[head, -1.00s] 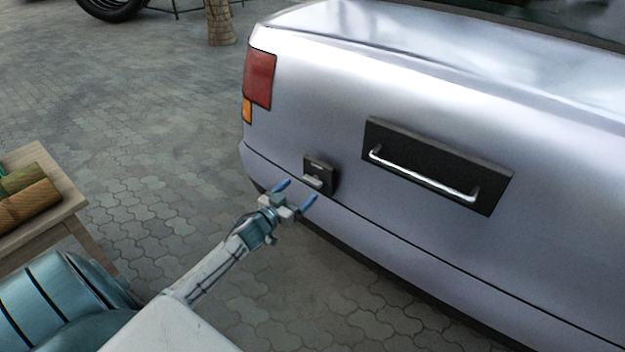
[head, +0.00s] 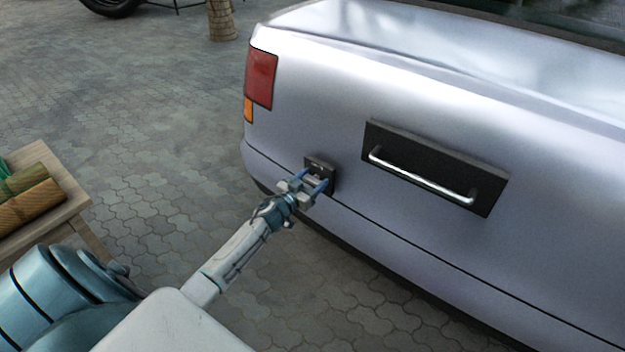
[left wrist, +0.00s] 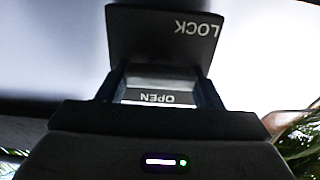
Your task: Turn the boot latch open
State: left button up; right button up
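The boot latch (head: 322,164) is a small dark square plate on the rear of the silver car, left of the chrome handle. My left gripper (head: 317,179) is at the plate and hides most of its pale lever. In the left wrist view the latch plate (left wrist: 165,35) shows LOCK at its upper right, upside down. The pale lever (left wrist: 160,82) fills the gap between the two fingers, with OPEN, also upside down, just below. The fingers look shut on the lever's sides; the contact itself is hard to see. My right gripper is not in view.
The chrome boot handle (head: 423,177) on its black panel is right of the latch. A red tail light (head: 261,79) is above left. A wooden table (head: 70,205) with rolled bundles stands at the left. Paved ground (head: 150,120) between is clear.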

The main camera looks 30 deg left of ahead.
pick_arm(q)
jog(key=c, duration=0.4)
jog(key=shift+o, duration=0.2)
